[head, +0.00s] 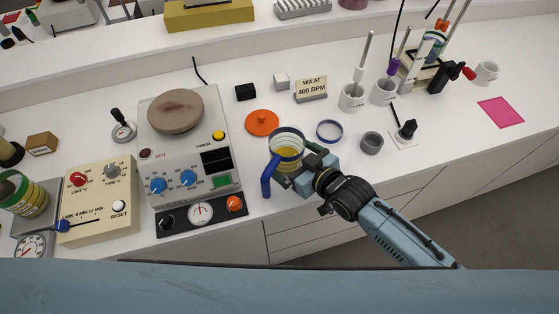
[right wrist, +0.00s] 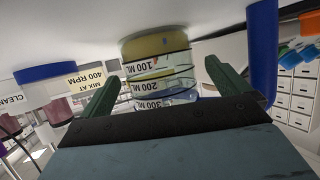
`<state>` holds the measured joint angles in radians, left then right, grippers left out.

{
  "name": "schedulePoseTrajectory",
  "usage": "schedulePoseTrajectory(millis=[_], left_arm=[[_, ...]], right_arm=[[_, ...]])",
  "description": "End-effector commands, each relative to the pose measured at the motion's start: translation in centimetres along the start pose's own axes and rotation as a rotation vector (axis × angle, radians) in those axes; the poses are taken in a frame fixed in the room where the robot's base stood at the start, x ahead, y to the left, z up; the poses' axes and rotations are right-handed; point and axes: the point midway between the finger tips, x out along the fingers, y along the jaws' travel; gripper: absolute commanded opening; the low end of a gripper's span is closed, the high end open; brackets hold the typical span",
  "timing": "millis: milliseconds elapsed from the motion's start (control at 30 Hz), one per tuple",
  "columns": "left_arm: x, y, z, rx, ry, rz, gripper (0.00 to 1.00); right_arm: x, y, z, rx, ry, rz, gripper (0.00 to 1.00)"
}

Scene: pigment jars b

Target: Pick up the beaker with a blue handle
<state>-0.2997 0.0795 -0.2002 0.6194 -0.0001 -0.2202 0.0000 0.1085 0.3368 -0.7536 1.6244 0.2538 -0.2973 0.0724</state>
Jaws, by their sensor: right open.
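The beaker with a blue handle (head: 287,143) stands on the white bench, right of the hot plate. It is clear, with a blue rim and yellow contents. Its blue handle (head: 267,178) points toward the front left. My right gripper (head: 296,168) is at the beaker's near right side, jaws open. In the right wrist view the beaker (right wrist: 158,70), with its 100, 200 and 300 ML marks, shows between the two spread green fingers (right wrist: 163,85). The blue handle (right wrist: 262,55) is beyond the right finger. I cannot tell whether a finger touches the beaker. My left gripper is not in view.
The hot plate (head: 186,150) stands close left of the beaker. An orange disc (head: 262,122) lies behind it, and a blue ring (head: 329,131) and grey cup (head: 371,142) are to its right. The bench's front edge is close in front.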

Motion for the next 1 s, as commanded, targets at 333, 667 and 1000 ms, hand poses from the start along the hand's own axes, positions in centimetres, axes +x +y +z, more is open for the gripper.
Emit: schedulePoseTrajectory(millis=[333, 667, 1000], left_arm=[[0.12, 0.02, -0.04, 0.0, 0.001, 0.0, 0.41], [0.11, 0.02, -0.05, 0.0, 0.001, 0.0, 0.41], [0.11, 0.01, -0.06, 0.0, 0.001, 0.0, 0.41]], right_arm=[[1.47, 0.0, 0.05, 0.0, -0.001, 0.0, 1.0], [1.44, 0.02, 0.05, 0.0, -0.001, 0.0, 0.66], [1.43, 0.03, -0.09, 0.0, 0.002, 0.0, 0.47]])
